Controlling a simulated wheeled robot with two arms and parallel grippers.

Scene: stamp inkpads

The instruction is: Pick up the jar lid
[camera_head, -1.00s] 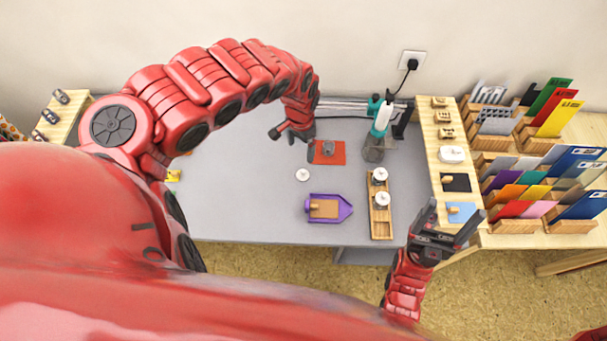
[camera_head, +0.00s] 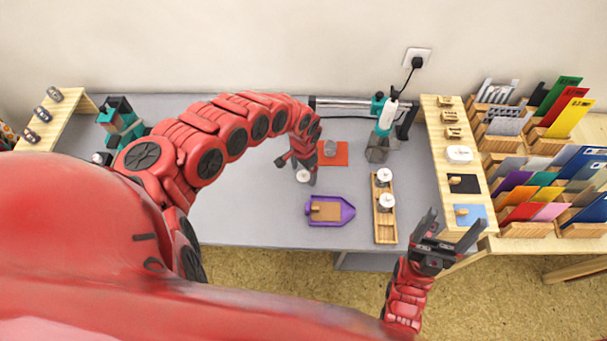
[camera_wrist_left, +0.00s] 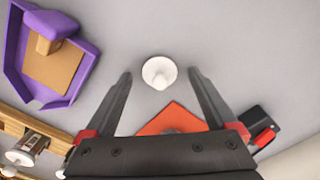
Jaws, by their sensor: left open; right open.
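The jar lid (camera_head: 303,176) is a small white disc with a raised knob, lying on the grey table. In the left wrist view the lid (camera_wrist_left: 159,73) sits between and just beyond the fingertips. My left gripper (camera_head: 297,170) is open and empty, just above the lid, and partly covers it in the head view. Its two fingers show in the left wrist view (camera_wrist_left: 158,80). My right gripper (camera_head: 431,226) is open and empty near the table's right front, beside the wooden shelf.
An orange-red mat (camera_head: 339,160) with a grey jar-like object (camera_head: 330,148) lies behind the lid. A purple tray (camera_head: 347,213) is in front. A wooden rack (camera_head: 385,232) with two white-capped jars stands at the right. The table left of the lid is clear.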

